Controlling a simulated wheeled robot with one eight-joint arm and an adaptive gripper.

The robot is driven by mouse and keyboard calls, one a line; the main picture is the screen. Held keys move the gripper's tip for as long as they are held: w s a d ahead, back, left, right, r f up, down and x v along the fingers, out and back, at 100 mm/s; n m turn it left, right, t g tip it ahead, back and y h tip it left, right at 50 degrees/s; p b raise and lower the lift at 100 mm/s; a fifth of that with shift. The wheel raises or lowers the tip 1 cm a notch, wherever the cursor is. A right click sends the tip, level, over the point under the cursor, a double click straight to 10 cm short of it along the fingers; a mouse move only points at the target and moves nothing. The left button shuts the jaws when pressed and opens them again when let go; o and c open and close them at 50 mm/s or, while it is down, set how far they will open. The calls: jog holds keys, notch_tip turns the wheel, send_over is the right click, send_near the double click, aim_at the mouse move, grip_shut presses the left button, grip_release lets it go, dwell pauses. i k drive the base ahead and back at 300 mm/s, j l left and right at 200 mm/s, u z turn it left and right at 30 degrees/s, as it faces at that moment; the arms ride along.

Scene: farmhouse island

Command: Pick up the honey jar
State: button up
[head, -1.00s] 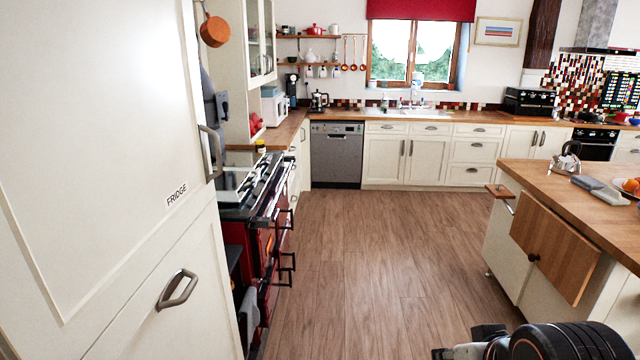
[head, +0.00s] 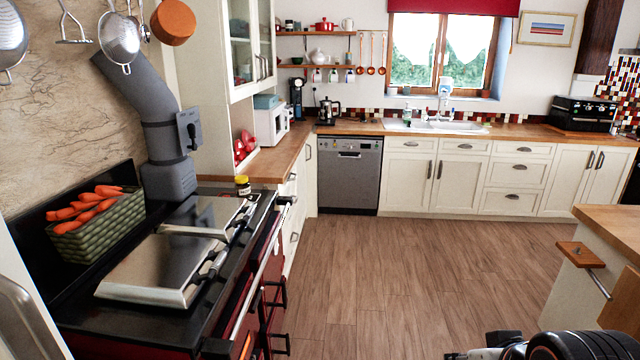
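A small jar with a yellow lid and dark contents (head: 242,186), which looks like the honey jar, stands upright in the head view. It is at the far right corner of the black stove top, by the end of the wooden counter; I cannot tell which of the two it rests on. Part of my arm shows at the bottom right edge. My gripper's fingers cannot be made out there, and nothing of mine is near the jar.
The red and black stove (head: 120,325) stands at the left with two silver lids (head: 150,268) and a basket of carrots (head: 100,235). A wooden-topped island (head: 615,228) is at the right. The wooden floor (head: 400,290) between them is clear.

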aim_at(242, 185)
jog(key=i+u, duration=0.1)
jog(key=i, duration=0.4)
jog(key=i+l+u, duration=0.1)
jog(key=i, duration=0.45)
jog(key=i+l+u, duration=0.1)
jog(key=i, duration=0.4)
jog(key=i+l+u, duration=0.15)
jog(key=i, duration=0.35)
jog(key=i+l+u, duration=0.25)
jog(key=u, duration=0.15)
jog(key=i+l+u, duration=0.6)
jog(key=l+u, duration=0.25)
jog(key=i+l+u, duration=0.15)
jog(key=l+u, duration=0.25)
jog(key=i+z, duration=0.3)
jog(key=k+l, duration=0.05)
